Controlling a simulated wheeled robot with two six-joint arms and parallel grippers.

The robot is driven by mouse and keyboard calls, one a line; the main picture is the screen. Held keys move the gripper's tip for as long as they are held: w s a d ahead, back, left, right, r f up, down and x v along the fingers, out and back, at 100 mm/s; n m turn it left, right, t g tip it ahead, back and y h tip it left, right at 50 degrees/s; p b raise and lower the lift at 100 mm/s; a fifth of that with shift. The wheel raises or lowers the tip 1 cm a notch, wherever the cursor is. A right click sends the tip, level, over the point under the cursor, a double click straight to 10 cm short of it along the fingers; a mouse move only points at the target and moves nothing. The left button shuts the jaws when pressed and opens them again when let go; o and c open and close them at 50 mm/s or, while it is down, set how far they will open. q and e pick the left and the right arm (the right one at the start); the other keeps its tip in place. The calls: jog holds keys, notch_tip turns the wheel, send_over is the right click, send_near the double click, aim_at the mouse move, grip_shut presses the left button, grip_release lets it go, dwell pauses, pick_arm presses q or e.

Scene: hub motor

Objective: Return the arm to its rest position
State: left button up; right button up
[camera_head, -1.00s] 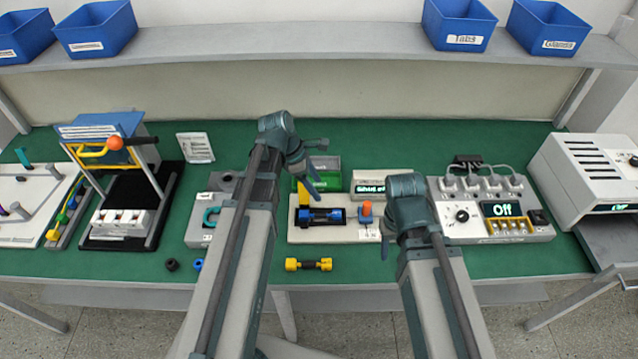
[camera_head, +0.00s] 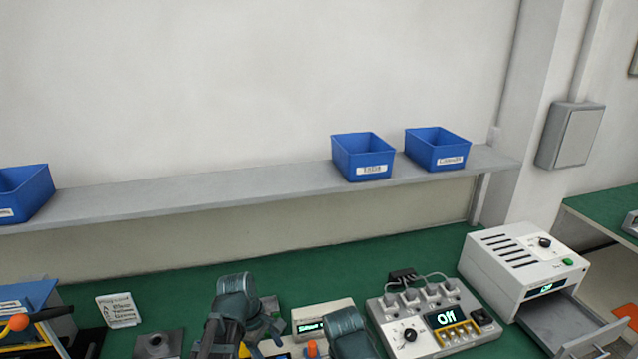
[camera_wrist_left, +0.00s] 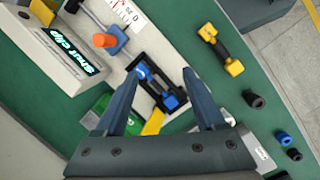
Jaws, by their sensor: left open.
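My left arm shows at the bottom of the head view, with its left gripper (camera_head: 268,332) low over the green bench. In the left wrist view the left gripper (camera_wrist_left: 160,82) has its two fingers spread apart with nothing held. Past the fingers lies a black holder with a blue-and-black part (camera_wrist_left: 168,97) in it, apart from the gripper as far as I can tell. My right arm (camera_head: 350,335) shows only partly at the bottom of the head view. Its gripper is out of view.
A power box (camera_head: 425,318) and a white oven-like unit (camera_head: 520,265) with an open drawer stand at the right. Blue bins (camera_head: 363,158) sit on the shelf. A yellow-and-black part (camera_wrist_left: 221,50) and dark rings (camera_wrist_left: 253,98) lie on the bench.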

pick_arm(q)
jog(key=s+d+m+y, duration=0.4)
jog(key=s+d+m, duration=0.3)
jog(key=m, duration=1)
jog(key=shift+s+f, duration=0.25)
jog(key=shift+s, duration=1.1)
